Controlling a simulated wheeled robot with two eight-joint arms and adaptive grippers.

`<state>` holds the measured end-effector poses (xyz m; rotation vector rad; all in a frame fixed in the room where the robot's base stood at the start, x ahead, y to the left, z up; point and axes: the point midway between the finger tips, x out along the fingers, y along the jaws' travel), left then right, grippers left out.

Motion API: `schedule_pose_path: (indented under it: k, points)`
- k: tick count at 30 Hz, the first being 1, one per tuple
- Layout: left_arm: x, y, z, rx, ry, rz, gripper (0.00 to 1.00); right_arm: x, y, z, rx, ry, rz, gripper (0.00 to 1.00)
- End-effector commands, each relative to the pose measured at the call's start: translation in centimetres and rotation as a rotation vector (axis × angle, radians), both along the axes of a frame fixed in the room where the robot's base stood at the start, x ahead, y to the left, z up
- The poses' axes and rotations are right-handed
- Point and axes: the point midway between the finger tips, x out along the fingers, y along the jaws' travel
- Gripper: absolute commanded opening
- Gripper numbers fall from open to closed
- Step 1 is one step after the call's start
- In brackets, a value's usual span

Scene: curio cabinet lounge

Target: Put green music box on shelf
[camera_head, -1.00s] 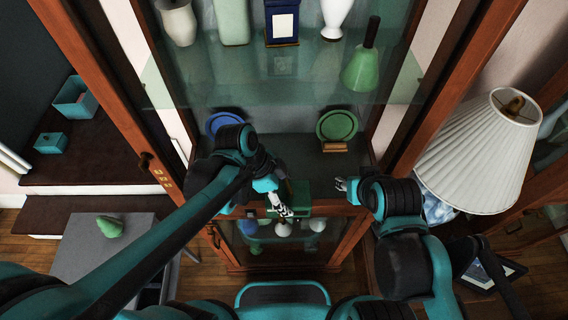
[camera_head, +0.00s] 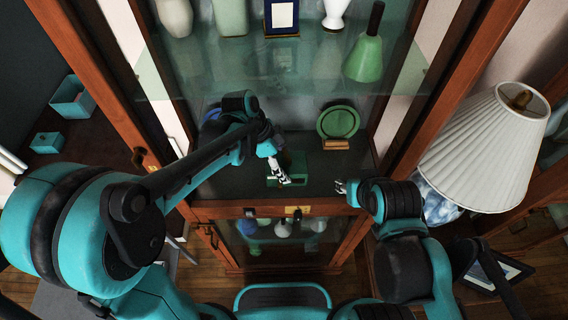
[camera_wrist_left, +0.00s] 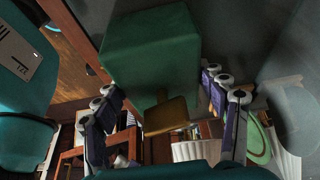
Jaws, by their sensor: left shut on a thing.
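The green music box (camera_head: 298,162) is at the lower shelf (camera_head: 235,184) of the cabinet, inside its front edge. I cannot tell whether it touches the shelf. My left gripper (camera_head: 279,173) is shut on it, and its fingers hide part of the box. In the left wrist view the green music box (camera_wrist_left: 150,48) shows large, with a brass-coloured part on its near face, between the fingers of my left gripper (camera_wrist_left: 165,92). My right gripper (camera_head: 341,187) is empty to the right, near the cabinet's front edge; its fingers are too small to judge.
A green plate (camera_head: 338,122) stands behind the box to the right. A blue plate (camera_head: 211,114) is mostly hidden behind my left arm. A glass shelf above holds a green bell-shaped piece (camera_head: 367,57) and vases. A pleated lamp (camera_head: 487,145) stands at right. Shelf space right of the box is clear.

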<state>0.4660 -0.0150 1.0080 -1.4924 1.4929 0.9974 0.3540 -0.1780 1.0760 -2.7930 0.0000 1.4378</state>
Motion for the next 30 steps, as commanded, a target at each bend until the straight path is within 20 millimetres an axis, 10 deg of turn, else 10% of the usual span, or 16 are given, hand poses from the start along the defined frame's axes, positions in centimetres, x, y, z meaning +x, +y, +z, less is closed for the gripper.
schedule_pose_path:
  k: [7, 8, 10, 30]
  points:
    - [0.0, 0.0, -0.3, -0.001, 0.000, 0.000, 0.26, 0.0, 0.0, -0.3, 0.000, 0.000, 0.000, 0.40]
    - [0.0, 0.0, -0.3, 0.000, 0.000, 0.000, 0.77, 0.0, 0.0, -0.2, 0.000, 0.000, 0.000, 0.40]
    - [0.0, 0.0, -0.2, 0.000, 0.000, 0.000, 0.92, 0.0, 0.0, -0.1, 0.000, 0.000, 0.000, 0.40]
    - [0.1, 3.2, 3.1, 0.000, 0.000, 0.008, 0.92, 0.0, 0.0, 1.4, 0.000, 0.000, 0.000, 0.40]
